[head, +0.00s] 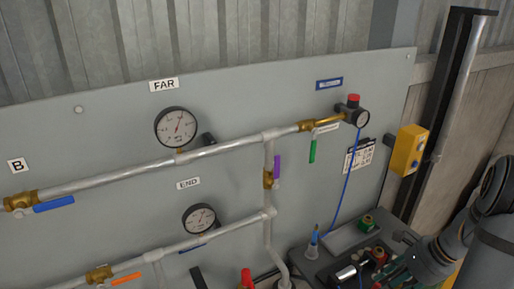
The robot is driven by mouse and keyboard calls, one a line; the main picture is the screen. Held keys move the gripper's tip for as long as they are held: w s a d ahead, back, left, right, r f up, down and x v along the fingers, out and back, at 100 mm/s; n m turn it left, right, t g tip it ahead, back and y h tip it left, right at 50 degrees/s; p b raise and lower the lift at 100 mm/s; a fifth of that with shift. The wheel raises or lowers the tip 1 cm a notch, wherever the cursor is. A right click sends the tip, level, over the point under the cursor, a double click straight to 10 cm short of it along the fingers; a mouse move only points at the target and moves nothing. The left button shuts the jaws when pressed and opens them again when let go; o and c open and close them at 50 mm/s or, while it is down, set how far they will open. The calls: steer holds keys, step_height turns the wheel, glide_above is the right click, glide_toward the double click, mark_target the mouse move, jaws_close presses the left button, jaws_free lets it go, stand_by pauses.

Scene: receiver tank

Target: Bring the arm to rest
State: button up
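My arm (487,205) shows at the lower right edge of the head view, bent down toward a dark bench surface. My gripper (393,273) is low at the right, close to small items on that surface. Its fingertips are small and partly lost among these items and the bottom edge. I cannot tell whether it is open or shut, or whether it touches anything.
A grey panel carries pipes (230,145), two gauges (177,128), and several coloured valve handles. A yellow box (408,150) with buttons is mounted near my arm. The dark bench (312,270) holds a blue-tipped bottle (313,243) and a green-and-red item (367,224).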

steer(key=shift+s+d+f+m, duration=0.1)
steer(key=shift+s+m, duration=0.05)
steer(key=shift+m, duration=0.65)
steer(key=shift+s+f+m, duration=0.1)
steer(key=shift+m, duration=0.7)
